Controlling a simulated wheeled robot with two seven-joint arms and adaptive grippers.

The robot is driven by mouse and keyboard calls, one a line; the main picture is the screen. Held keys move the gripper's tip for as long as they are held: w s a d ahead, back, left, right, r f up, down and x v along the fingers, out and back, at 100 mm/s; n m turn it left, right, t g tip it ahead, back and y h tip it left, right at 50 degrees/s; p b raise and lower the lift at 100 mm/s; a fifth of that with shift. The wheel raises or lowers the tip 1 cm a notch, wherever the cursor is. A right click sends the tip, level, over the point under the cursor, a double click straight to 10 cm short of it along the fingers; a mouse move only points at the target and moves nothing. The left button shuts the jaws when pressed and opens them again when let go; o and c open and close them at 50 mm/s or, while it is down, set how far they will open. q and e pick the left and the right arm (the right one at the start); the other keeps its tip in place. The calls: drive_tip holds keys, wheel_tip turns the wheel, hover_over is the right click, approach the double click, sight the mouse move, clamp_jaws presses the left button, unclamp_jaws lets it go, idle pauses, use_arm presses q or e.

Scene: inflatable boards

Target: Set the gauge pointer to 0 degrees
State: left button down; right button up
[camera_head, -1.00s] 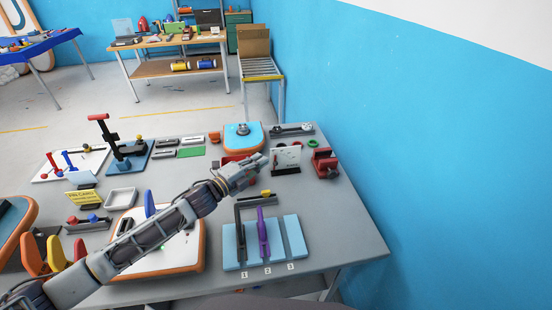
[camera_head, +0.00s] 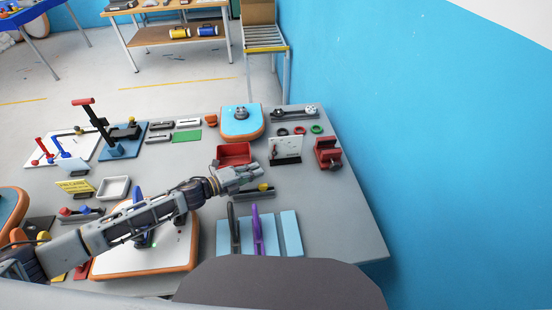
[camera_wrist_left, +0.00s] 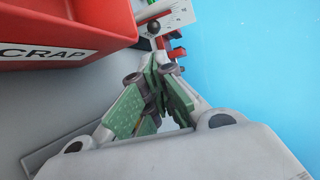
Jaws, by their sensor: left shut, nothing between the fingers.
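The gauge is a small upright white plate (camera_head: 286,149) near the right end of the grey table. In the left wrist view part of its plate (camera_wrist_left: 178,14) shows at the top, with scale marks and a dark round knob (camera_wrist_left: 154,28). I cannot read the pointer's angle. My left gripper (camera_head: 256,171) is shut and empty, in front of the gauge and to its left, apart from it. In the left wrist view its green-padded fingers (camera_wrist_left: 160,88) meet below the plate. My right gripper is not in view.
A red scrap bin (camera_head: 235,153) stands just behind my left gripper; it also fills the upper left of the wrist view (camera_wrist_left: 60,30). A red vise-like block (camera_head: 327,153) stands right of the gauge. A light blue board with upright handles (camera_head: 291,232) lies in front.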

sight(274, 155)
use_arm(q)
drive_tip(key=shift+s, duration=0.1)
idle(0.3)
drive_tip(key=shift+x, duration=1.25)
drive_tip(key=shift+p+x, duration=0.75)
drive_tip(key=shift+x, duration=2.95)
